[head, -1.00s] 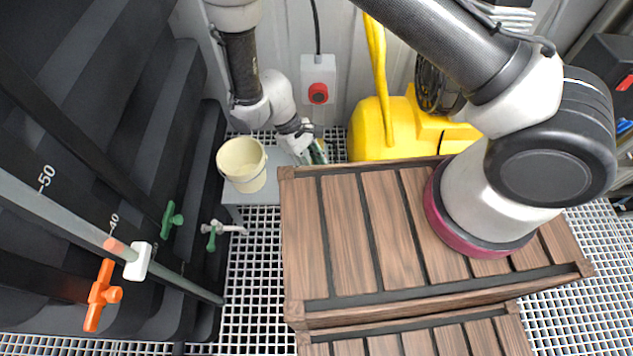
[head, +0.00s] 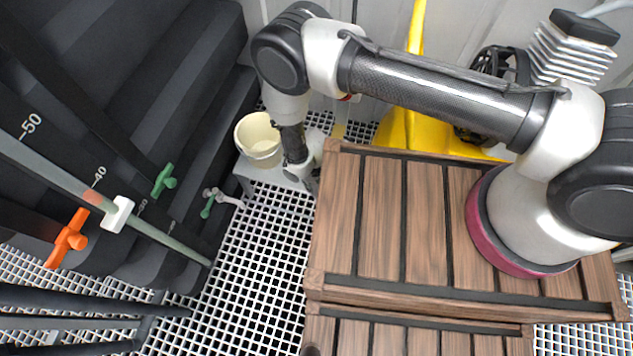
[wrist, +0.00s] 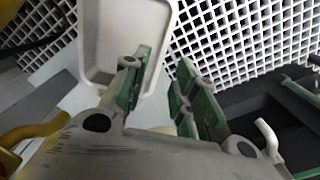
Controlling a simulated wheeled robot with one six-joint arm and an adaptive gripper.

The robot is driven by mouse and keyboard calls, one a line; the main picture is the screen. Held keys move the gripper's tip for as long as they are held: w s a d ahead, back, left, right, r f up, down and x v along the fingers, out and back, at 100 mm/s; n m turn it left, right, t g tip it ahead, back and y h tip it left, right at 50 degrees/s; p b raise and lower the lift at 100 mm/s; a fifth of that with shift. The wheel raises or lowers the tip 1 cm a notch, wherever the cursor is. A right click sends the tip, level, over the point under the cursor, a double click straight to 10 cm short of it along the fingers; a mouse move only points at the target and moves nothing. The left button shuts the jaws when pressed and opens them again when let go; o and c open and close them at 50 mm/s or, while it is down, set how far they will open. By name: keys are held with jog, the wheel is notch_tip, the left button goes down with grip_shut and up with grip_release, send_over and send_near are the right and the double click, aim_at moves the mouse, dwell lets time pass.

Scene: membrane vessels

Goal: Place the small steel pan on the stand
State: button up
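I cannot make out a small steel pan in either view. A grey low platform (head: 277,177) on the grating floor may be the stand. A cream bucket (head: 258,140) sits on it in the head view. My gripper (wrist: 158,82) shows two green-padded fingers with a clear gap between them and nothing held. In the head view my fingers are hidden below my wrist, just right of the bucket.
A slatted wooden deck (head: 428,215) carries my arm's base on the right. Dark stepped vessels (head: 140,80) stand at left, with green (head: 163,180) and orange (head: 66,240) valves. A yellow machine (head: 405,130) stands behind. White grating floor (head: 255,260) is open between.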

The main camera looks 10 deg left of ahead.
jog(key=shift+f, duration=3.9)
grip_shut()
